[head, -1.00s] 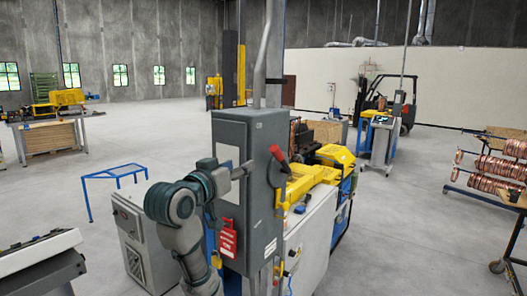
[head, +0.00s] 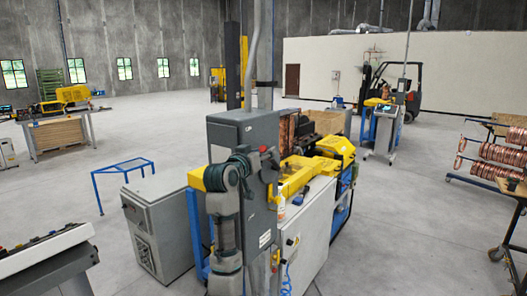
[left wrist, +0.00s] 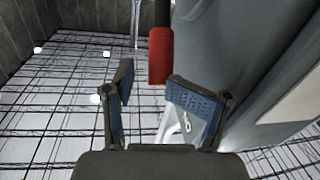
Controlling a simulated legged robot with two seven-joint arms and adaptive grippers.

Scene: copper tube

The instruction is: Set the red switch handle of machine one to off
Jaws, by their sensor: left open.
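The machine's grey switch cabinet (head: 222,130) stands in the middle of the head view, partly hidden by my left arm. A small red part of the switch handle (head: 262,149) shows beside my left gripper (head: 271,160); the rest of the handle is hidden there. In the left wrist view, the red handle grip (left wrist: 160,57) on its dark shaft lies just beyond the gap between the fingertips. My left gripper (left wrist: 150,78) is open there, with nothing between its blue-padded fingers. I cannot tell whether a finger touches the handle. My right gripper is not in view.
Behind the cabinet is a yellow machine (head: 335,145) on a white base (head: 310,225). A grey box (head: 160,225) stands at the left, near a blue frame (head: 122,170). A rack of copper coils (head: 490,155) is at the right. Open floor (head: 415,225) lies between.

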